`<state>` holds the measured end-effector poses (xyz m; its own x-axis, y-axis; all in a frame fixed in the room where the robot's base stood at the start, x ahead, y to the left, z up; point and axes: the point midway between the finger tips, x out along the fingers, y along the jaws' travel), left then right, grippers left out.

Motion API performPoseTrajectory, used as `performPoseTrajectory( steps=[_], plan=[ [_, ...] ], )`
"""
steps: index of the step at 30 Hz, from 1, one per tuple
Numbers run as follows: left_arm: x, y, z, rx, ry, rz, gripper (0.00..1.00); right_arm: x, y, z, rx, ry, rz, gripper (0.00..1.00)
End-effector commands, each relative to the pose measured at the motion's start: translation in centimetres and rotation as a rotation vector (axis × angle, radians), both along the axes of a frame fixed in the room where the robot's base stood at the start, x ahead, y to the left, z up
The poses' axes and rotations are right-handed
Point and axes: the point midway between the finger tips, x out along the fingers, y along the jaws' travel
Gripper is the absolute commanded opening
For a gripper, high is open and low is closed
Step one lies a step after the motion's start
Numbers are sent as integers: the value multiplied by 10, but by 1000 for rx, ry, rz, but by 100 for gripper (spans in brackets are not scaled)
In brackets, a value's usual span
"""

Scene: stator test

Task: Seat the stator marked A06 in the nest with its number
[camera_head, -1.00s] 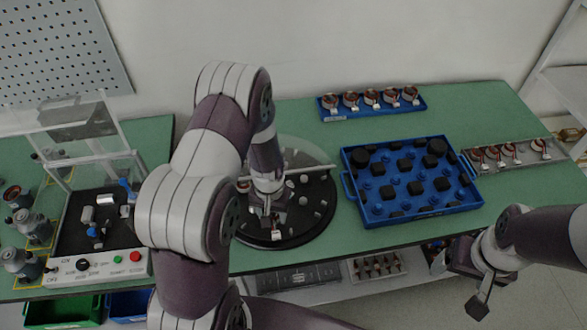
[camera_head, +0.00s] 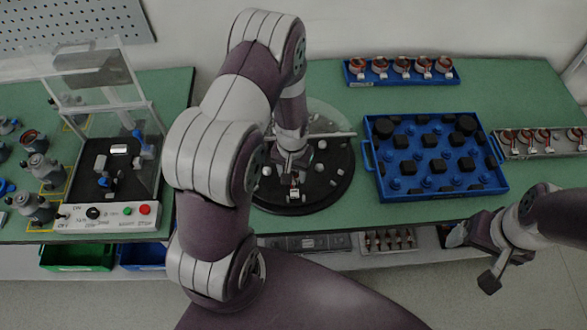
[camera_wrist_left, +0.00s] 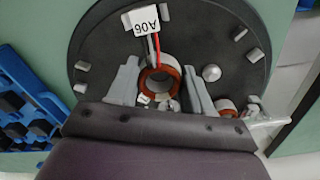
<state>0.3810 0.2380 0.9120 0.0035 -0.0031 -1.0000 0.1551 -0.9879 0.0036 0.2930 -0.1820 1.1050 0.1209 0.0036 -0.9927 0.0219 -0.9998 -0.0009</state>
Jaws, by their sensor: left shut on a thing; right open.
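The stator marked A06 (camera_wrist_left: 160,82) is a copper-orange ring with a white tag, upside down in the left wrist view, and red and black leads. My left gripper (camera_head: 293,180) is shut on it, one finger on each side. They are over the black round plate (camera_head: 335,190), which carries several small grey pegs and blocks; I cannot tell whether the stator touches it. The plate also fills much of the left wrist view (camera_wrist_left: 92,55). No nest number is readable. My right gripper (camera_head: 472,258) is open and empty, off the table's front edge at the right.
A second copper ring (camera_wrist_left: 226,106) lies near the right finger. A blue tray (camera_head: 372,160) with black blocks stands right of the plate. Stators stand on a blue rack (camera_head: 400,80) behind and a grey rack (camera_head: 545,152) at right. A clear-covered test box (camera_head: 108,215) is left.

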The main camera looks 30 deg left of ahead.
Motion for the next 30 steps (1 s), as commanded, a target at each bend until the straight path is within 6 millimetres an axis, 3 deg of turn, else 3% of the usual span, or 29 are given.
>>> performPoseTrajectory(
  steps=[14, 30],
  plan=[
    [-3, 1, -1, 0, 0, 0, 15, 0, 0, 1, 0, 0, 0, 82],
    [-1, 0, -17, 0, 1, 0, 15, 0, 0, -11, 0, 0, 0, 82]
  ],
)
